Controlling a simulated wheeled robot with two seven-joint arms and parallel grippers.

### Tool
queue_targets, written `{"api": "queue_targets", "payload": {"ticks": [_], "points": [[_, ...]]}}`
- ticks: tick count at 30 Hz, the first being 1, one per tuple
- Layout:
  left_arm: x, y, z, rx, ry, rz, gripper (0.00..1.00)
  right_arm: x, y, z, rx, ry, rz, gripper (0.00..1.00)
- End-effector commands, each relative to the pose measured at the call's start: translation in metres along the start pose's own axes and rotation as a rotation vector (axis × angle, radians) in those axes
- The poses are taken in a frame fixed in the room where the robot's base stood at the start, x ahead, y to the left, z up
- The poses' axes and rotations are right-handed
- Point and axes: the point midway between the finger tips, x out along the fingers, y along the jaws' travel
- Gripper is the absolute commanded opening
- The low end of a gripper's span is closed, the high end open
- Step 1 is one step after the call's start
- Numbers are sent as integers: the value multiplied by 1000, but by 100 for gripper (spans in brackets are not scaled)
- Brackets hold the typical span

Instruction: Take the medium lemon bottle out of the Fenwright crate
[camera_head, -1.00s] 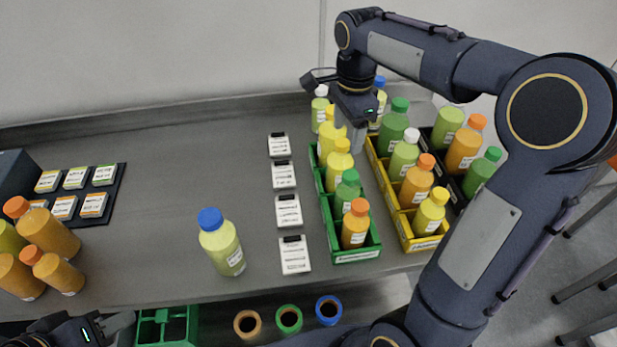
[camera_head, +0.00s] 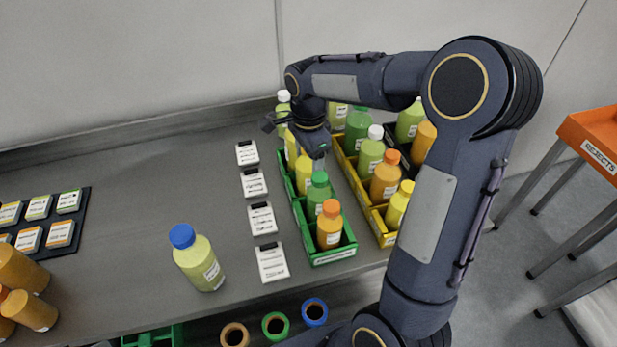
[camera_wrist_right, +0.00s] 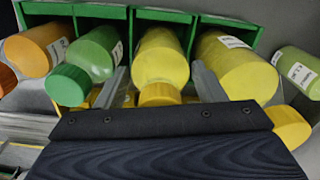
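The green crate (camera_head: 333,257) holds a row of bottles; its label is too small to read. A medium yellow bottle with a yellow cap (camera_head: 304,176) stands in it, between the green bottle (camera_head: 318,192) and a larger yellow bottle (camera_wrist_right: 237,62). My right gripper (camera_head: 318,160) is down at this medium bottle. In the right wrist view, its two fingers (camera_wrist_right: 160,85) are apart, one on each side of the medium yellow bottle (camera_wrist_right: 160,58). I see no clear grip on it. My left gripper is not in view.
A yellow crate (camera_head: 378,222) with several bottles stands close on the right. White label cards (camera_head: 261,219) line the left side. A blue-capped bottle (camera_head: 200,262) stands alone on the table. An orange rejects tray (camera_head: 597,140) is at the far right.

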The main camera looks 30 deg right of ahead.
Motion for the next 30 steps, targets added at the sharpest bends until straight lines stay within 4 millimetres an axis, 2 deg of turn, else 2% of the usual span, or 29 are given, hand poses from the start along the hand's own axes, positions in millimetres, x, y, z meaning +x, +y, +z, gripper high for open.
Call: {"api": "queue_targets", "payload": {"ticks": [2, 13, 20, 23, 30], "points": [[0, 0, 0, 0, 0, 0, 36, 0, 0, 0, 0, 0, 0, 53], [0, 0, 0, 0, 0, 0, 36, -1, 0, 0, 0, 0, 0, 4], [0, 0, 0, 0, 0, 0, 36, -2, 0, 0, 0, 0, -3, 3], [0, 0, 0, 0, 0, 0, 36, -8, -1, 0, -1, 0, -5, 3], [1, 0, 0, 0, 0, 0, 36, -52, -1, 0, -1, -1, -8, 3]]}}
